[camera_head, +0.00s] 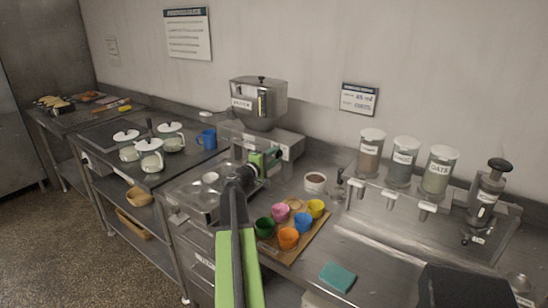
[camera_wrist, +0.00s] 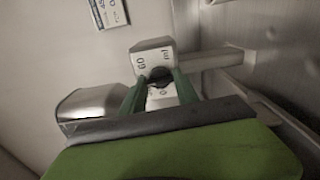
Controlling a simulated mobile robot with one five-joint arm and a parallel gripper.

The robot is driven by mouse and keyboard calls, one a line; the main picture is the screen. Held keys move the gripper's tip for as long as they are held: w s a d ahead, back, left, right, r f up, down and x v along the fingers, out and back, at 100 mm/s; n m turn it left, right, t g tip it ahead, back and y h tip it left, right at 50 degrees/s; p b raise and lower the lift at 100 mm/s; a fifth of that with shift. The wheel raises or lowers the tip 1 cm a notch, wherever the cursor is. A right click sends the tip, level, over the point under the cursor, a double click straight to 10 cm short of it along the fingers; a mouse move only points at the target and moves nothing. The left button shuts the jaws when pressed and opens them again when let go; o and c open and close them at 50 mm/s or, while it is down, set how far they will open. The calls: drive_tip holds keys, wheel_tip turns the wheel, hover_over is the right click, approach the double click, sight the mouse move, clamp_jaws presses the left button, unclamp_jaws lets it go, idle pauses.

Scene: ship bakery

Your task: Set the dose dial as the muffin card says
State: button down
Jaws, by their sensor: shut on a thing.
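The batter dispenser (camera_head: 257,105) is a steel hopper on a metal body against the wall. The dose dial (camera_wrist: 160,74) is a dark knob on its pale face, with a mark like "60" beside it in the wrist view. My gripper (camera_wrist: 160,88) has its green fingers shut on the dial from both sides. In the head view my gripper (camera_head: 264,160) is at the dispenser's front, and it hides the dial there. The muffin card (camera_head: 359,99) hangs on the wall to the right. It seems to read "45 ml", with smaller text blurred.
A board (camera_head: 313,243) with several coloured cups stands just right of my arm. A blue mug (camera_head: 207,139) and lidded pots stand left. A teal sponge (camera_head: 338,277) lies in front.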

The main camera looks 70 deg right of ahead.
drive_tip(key=shift+s+m, duration=0.1)
drive_tip(key=shift+m, duration=0.2)
drive_tip(key=c, duration=0.9)
unclamp_jaws()
drive_tip(key=v, duration=1.7)
drive_tip(key=shift+a, duration=0.25)
